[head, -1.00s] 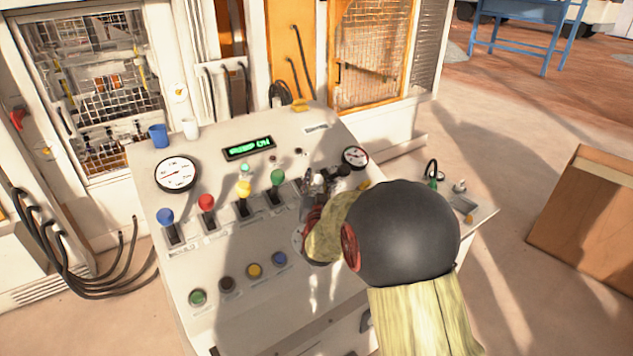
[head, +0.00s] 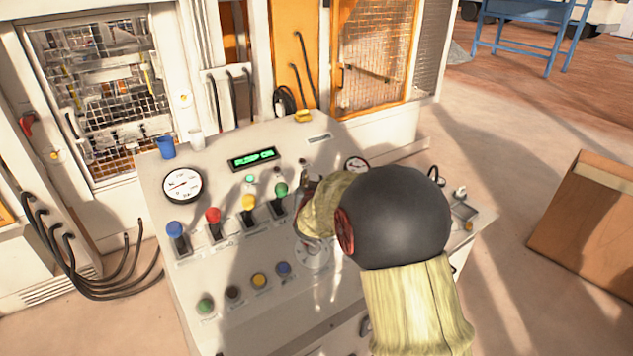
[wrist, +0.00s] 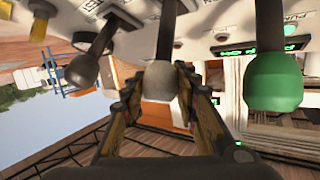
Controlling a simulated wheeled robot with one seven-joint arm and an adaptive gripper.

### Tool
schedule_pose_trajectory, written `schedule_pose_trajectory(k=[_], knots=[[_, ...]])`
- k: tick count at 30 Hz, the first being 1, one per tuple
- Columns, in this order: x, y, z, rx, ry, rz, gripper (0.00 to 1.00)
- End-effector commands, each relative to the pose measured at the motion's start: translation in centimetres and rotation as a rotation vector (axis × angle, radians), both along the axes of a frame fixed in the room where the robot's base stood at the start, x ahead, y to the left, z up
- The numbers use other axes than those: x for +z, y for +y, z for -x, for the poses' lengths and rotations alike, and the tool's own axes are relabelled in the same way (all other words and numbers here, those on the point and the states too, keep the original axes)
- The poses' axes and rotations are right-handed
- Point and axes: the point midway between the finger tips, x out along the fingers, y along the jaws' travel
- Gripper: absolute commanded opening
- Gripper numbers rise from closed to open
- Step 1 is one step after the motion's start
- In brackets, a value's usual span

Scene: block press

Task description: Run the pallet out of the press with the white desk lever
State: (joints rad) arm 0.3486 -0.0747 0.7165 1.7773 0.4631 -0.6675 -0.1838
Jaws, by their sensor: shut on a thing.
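The white lever (wrist: 160,82) shows in the wrist view, its pale round knob between the two fingers of my gripper (wrist: 163,100). The fingers are shut on the knob. Its dark stem runs upward in that picture to the desk panel. In the head view my gripper (head: 308,188) is mostly hidden behind my own arm, right of the green lever, and I cannot make out the white knob there. The control desk (head: 225,285) fills the middle. The press (head: 105,95) with its mesh guard stands behind at the left; I cannot make out a pallet.
The green lever (wrist: 273,82) and a black lever (wrist: 85,68) flank the held knob. Yellow (head: 249,202), red (head: 213,215) and blue (head: 175,229) levers stand further left. The display (head: 253,158) reads PUMP ON. Blue (head: 165,148) and white (head: 196,140) cups stand at the desk's back edge.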

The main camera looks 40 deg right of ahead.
Motion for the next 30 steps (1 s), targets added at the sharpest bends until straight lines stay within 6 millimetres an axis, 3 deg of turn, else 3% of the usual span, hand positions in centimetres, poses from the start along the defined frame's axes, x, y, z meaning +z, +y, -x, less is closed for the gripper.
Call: schedule_pose_trajectory(k=[10, 11, 21, 30], knots=[[0.56, -0.03, -0.71, 0.001, -0.01, 0.006, 0.0], [0.56, -0.03, -0.7, 0.001, -0.01, 0.006, 0.3], [0.46, -0.04, -0.65, 0.0, -0.009, 0.005, 0.49], [0.45, 0.0, -0.58, 0.0, -0.009, 0.004, 0.49]])
